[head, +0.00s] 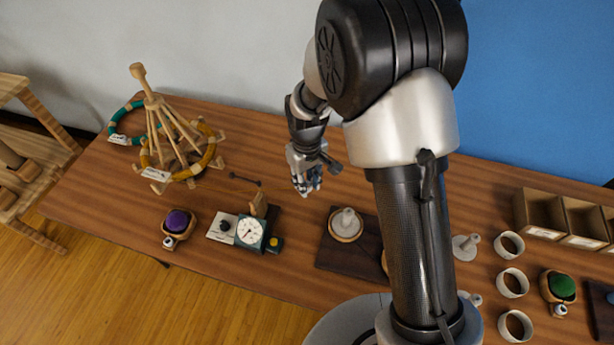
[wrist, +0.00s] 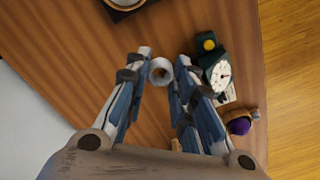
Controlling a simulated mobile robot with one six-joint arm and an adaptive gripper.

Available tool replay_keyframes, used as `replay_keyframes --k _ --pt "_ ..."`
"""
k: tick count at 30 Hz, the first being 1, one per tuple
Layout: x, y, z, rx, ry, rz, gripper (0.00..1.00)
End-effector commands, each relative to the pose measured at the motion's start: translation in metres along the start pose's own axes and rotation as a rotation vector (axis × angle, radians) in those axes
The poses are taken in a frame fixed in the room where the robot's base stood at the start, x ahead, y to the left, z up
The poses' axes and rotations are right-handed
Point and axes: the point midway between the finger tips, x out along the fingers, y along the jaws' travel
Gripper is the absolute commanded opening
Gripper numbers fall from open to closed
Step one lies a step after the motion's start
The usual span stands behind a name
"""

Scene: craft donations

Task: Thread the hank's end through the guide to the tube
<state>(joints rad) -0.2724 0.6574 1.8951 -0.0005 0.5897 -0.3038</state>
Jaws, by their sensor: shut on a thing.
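The yellow hank (head: 207,160) lies around the wooden swift (head: 170,135) at the left of the table, with a white tag. A thin strand seems to run from it towards a small wooden upright (head: 258,205), probably the guide, beside the dial counter (head: 250,231). The counter also shows in the wrist view (wrist: 218,75). My gripper (head: 306,180) is above the table behind the dark board. In the wrist view its fingers (wrist: 162,72) are shut on a pale open-ended tube (wrist: 160,70). Another pale tube (head: 346,221) stands on the board's round wooden base. The strand's end cannot be made out.
A teal hank (head: 118,125) lies behind the swift. A purple pincushion (head: 177,222) sits near the front edge. Several white rings (head: 510,245), a green pincushion (head: 561,286) and a wooden compartment box (head: 541,213) stand at the right. A wooden stool (head: 25,150) is at far left.

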Motion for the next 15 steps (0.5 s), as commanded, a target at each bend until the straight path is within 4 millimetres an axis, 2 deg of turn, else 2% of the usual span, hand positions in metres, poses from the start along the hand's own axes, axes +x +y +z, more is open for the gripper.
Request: replay_keyframes --k 1,4,15 --pt "0.003 -0.012 -0.006 -0.054 -0.004 -0.001 0.16" --pt "0.014 -0.024 -0.013 -0.119 -0.002 0.000 0.16" --pt "0.038 -0.026 -0.015 -0.137 0.000 0.000 0.16"
